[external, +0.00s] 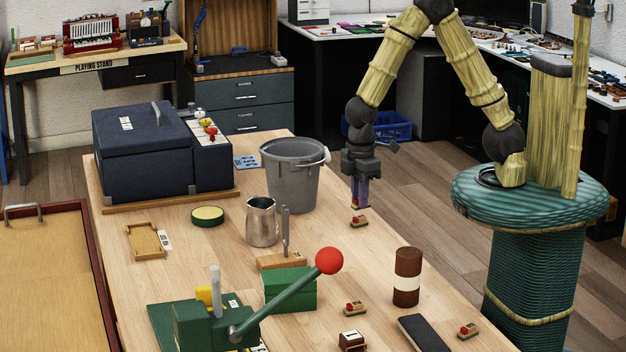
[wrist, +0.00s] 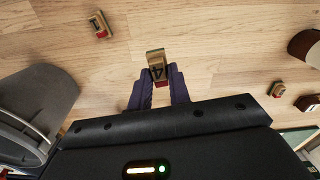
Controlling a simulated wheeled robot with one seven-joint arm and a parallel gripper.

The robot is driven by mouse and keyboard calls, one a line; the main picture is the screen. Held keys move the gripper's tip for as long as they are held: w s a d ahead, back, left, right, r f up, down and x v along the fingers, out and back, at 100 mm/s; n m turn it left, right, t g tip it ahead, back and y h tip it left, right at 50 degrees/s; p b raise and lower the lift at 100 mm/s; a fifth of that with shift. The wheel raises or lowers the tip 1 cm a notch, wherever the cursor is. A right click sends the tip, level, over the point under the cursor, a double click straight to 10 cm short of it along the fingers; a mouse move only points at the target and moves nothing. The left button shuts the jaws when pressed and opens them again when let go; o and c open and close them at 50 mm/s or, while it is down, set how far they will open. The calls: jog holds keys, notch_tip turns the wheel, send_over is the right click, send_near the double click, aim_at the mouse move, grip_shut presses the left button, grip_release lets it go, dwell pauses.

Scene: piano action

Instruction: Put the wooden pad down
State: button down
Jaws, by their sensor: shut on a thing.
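My gripper (external: 360,204) points straight down above the table, just right of the grey bucket. In the wrist view my purple fingers (wrist: 158,82) are closed around a small wooden pad (wrist: 155,62) with a red part and a black "4". In the external view this pad (external: 358,204) shows small at the fingertips, partly hidden by them. It appears held above the tabletop. A loose pad marked "1" (wrist: 97,24) lies at the upper left in the wrist view.
A brown cylinder (external: 407,278) and more small pads (external: 354,308) (external: 468,330) stand nearer the camera. A green press with a red-knobbed lever (external: 329,261) is at front. Bare wood lies between.

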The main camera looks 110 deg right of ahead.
jog(key=shift+m, duration=0.8)
jog(key=w+a+f+p, duration=0.1)
jog(key=w+a+f, duration=0.1)
jog(key=w, duration=0.1)
jog(key=w+a+f+p, duration=0.2)
jog(key=w+a+f, duration=0.1)
jog(key=w, duration=0.1)
jog(key=w+a+f+p, duration=0.2)
jog(key=w+a+f, duration=0.1)
jog(key=w, duration=0.1)
jog(key=shift+w, duration=0.25)
jog(key=shift+d, duration=0.1)
